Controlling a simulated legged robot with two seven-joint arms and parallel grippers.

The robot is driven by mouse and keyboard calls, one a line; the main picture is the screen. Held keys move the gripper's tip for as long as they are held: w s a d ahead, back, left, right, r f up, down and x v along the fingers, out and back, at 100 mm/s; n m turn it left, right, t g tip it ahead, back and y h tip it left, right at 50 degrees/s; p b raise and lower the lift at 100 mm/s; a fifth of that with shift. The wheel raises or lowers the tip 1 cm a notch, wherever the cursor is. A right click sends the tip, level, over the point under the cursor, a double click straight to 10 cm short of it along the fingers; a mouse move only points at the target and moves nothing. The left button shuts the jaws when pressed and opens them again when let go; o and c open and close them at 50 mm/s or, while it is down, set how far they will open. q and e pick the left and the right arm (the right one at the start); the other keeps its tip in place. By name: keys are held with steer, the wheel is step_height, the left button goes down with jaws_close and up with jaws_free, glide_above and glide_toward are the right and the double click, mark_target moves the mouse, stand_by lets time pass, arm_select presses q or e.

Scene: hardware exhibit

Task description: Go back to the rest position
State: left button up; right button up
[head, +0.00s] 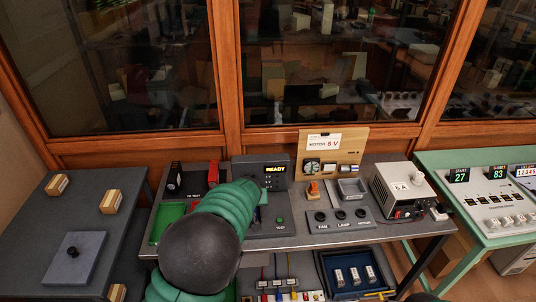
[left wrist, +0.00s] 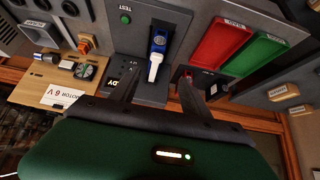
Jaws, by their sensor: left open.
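My left arm (head: 212,235), green with a dark round joint, rises from the bottom of the head view over the left part of the middle bench. It hides its own gripper there. In the left wrist view my left gripper (left wrist: 160,88) is open and empty, its dark fingers beside the tester. The tester (head: 262,172) has a lit READY display and a green TEST button (head: 280,220). A blue and white part (left wrist: 156,55) sits on the tester, apart from the fingers. My right gripper is not in view.
A green tray (left wrist: 262,52) and a red tray (left wrist: 221,42) lie beside the tester. A motor board (head: 334,150), a switch panel (head: 340,222) and a power supply (head: 402,192) stand to the right. A dark side table (head: 70,215) is at left, a green console (head: 485,200) at right.

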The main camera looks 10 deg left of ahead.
arm_select(q)
steer(key=s+f+m+g+h, duration=0.1)
steer(key=s+g, duration=0.1)
steer(key=s, duration=1.3)
steer(key=s+f+m+g+h+b, duration=0.1)
steer(key=s+f+m+g, duration=0.1)
steer(key=s, duration=1.4)
steer(key=shift+g, duration=0.3)
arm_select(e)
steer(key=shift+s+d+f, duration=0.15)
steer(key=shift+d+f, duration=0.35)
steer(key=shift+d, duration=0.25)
arm_select(q)
steer(key=shift+a+f, duration=0.2)
steer(key=shift+a, duration=0.15)
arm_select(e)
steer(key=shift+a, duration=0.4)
arm_select(q)
steer(key=shift+d+r, duration=0.1)
steer(key=shift+d, duration=0.2)
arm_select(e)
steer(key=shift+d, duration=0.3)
arm_select(q)
steer(key=shift+a, duration=0.25)
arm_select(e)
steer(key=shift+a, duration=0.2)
arm_select(q)
steer(key=shift+d, duration=0.15)
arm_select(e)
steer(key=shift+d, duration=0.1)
